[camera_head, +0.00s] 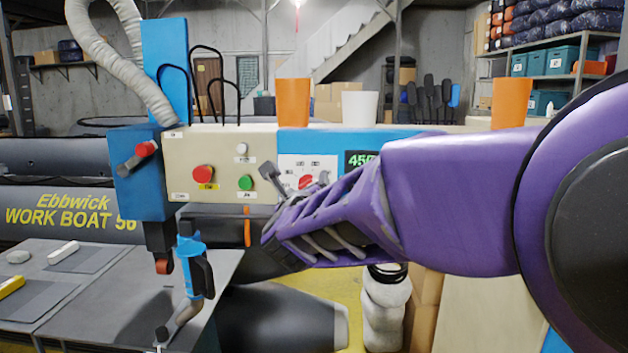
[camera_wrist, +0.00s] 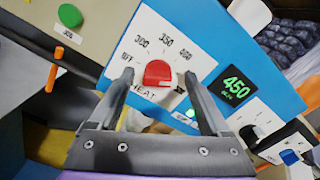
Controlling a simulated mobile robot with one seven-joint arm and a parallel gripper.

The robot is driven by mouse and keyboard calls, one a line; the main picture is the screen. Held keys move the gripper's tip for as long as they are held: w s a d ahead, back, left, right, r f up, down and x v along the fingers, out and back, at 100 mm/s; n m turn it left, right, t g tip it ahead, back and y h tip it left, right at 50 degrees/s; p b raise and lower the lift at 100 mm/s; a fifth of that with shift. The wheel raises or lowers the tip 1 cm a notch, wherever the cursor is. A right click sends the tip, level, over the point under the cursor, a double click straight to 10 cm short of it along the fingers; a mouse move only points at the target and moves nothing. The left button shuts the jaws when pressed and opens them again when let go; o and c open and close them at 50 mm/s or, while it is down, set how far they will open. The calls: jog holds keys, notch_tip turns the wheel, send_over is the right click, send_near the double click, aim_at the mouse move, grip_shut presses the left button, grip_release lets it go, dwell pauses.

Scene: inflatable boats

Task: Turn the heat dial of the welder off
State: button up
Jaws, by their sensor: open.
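The heat dial (camera_wrist: 158,73) is a red knob on a white plate (camera_wrist: 128,58) marked HEAT, with OFF at its left end and numbers above. In the wrist view, my gripper (camera_wrist: 159,76) is open, with one finger on each side of the dial and visible gaps to it. I cannot tell whether the fingertips reach its depth. In the head view the dial (camera_head: 306,182) shows beside my gripper (camera_head: 295,184), partly behind it. The welder's green display (camera_wrist: 237,87) reads 450. Which mark the dial points to is unclear.
The welder's beige panel (camera_head: 222,140) carries a red button (camera_head: 203,174) and a green button (camera_head: 246,183). Orange and white cups (camera_head: 293,103) stand on top. A blue tool (camera_head: 190,262) hangs lower left.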

dwell(0.3)
grip_shut()
dwell(0.3)
